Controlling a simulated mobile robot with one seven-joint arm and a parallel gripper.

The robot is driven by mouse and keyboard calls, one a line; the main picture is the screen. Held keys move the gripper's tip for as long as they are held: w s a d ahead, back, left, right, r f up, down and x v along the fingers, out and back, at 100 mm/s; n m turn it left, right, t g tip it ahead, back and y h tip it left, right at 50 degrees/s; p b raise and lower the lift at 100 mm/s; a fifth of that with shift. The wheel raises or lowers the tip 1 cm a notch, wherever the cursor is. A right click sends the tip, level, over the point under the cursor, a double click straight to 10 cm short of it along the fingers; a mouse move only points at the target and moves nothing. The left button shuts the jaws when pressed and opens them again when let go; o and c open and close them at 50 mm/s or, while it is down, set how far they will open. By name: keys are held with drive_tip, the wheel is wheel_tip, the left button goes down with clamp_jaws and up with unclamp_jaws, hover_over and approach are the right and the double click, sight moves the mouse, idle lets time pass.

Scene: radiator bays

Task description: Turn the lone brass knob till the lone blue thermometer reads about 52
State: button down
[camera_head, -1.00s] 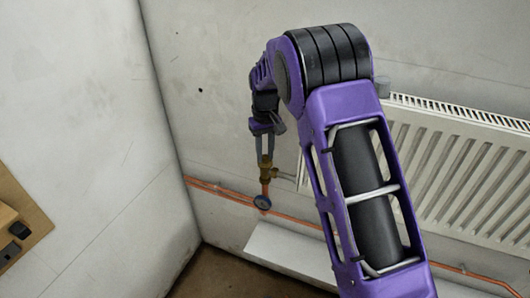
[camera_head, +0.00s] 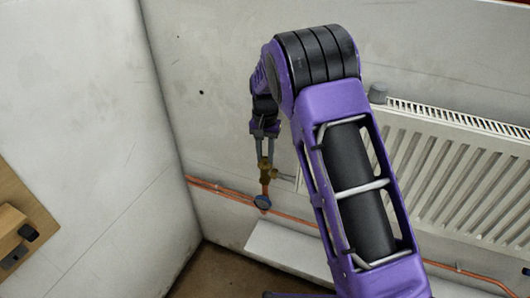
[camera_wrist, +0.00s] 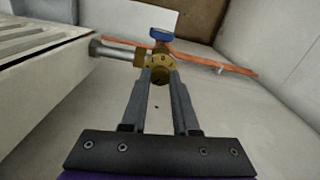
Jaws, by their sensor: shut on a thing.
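The brass knob (camera_wrist: 160,68) sits on a valve at the lower left end of the radiator. In the head view the brass knob (camera_head: 265,163) is at the lower tip of my arm. My gripper (camera_wrist: 160,76) points down at it, with its two fingers shut on the knob's sides; it also shows in the head view (camera_head: 265,154). The blue thermometer (camera_head: 262,202) is on the copper pipe just below the valve. In the wrist view the blue thermometer (camera_wrist: 161,34) is seen edge-on behind the valve. Its reading is too small to make out.
A white radiator (camera_head: 455,165) hangs on the wall to the right, partly behind my arm. Copper pipes (camera_head: 215,190) run low along the wall. A white ledge (camera_head: 285,248) lies below. A wooden piece (camera_head: 20,225) is on the left wall.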

sight(265, 158)
drive_tip(key=shift+m, duration=0.5)
drive_tip(key=c, duration=0.7)
unclamp_jaws()
wheel_tip(265, 158, up, 18)
drive_tip(key=shift+f+p, duration=0.25)
drive_tip(key=shift+p, duration=0.55)
drive_tip(key=shift+w, duration=0.1)
